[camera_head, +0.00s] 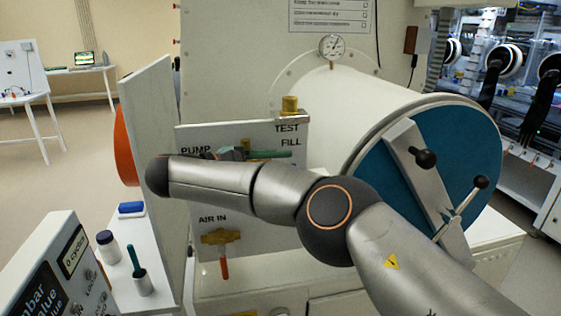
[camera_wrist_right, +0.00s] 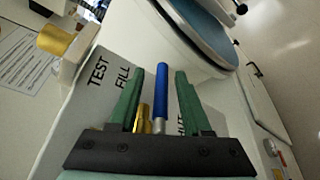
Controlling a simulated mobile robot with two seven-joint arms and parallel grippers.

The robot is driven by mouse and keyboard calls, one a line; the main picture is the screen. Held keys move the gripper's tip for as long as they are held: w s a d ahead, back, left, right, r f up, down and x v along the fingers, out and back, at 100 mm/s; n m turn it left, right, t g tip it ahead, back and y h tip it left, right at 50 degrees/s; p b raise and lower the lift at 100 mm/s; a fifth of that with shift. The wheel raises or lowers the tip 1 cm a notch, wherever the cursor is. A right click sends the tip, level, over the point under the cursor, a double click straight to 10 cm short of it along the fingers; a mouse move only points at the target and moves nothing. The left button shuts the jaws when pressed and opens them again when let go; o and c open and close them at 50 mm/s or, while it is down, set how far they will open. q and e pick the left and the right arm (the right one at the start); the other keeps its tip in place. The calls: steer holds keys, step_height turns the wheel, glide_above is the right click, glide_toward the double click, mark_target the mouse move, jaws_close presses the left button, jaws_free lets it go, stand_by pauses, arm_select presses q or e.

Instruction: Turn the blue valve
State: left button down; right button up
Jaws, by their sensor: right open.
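The blue valve handle (camera_wrist_right: 161,98) shows in the right wrist view as a straight blue bar. It lies between the two green fingers of my right gripper (camera_wrist_right: 160,74), with a visible gap on either side. A brass fitting (camera_wrist_right: 143,118) shows beside the handle near the gripper's base. In the head view my right gripper (camera_head: 280,154) is in front of the valve panel (camera_head: 282,237), by the TEST and FILL labels. My right arm hides much of the panel, and the blue handle cannot be made out there. My left gripper is in neither view.
A red-handled brass valve (camera_head: 222,238) sits under AIR IN. A brass knob (camera_head: 290,104) tops the panel. The round blue chamber door (camera_head: 460,160) stands to the right. A white shelf (camera_head: 170,262) at left holds a jar (camera_head: 108,245) and a cup (camera_head: 142,282).

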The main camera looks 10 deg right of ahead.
steer(key=shift+r, duration=0.4)
steer(key=r+b, duration=0.1)
steer(key=r, duration=0.2)
steer(key=shift+s+r, duration=0.15)
steer(key=shift+s, duration=0.05)
steer(key=s+a+r+b, duration=0.3)
steer(key=s+r, duration=0.5)
steer(key=s, duration=0.5)
steer(key=shift+s+r+b, duration=0.15)
steer(key=shift+r+b, duration=0.25)
steer(key=shift+b, duration=0.25)
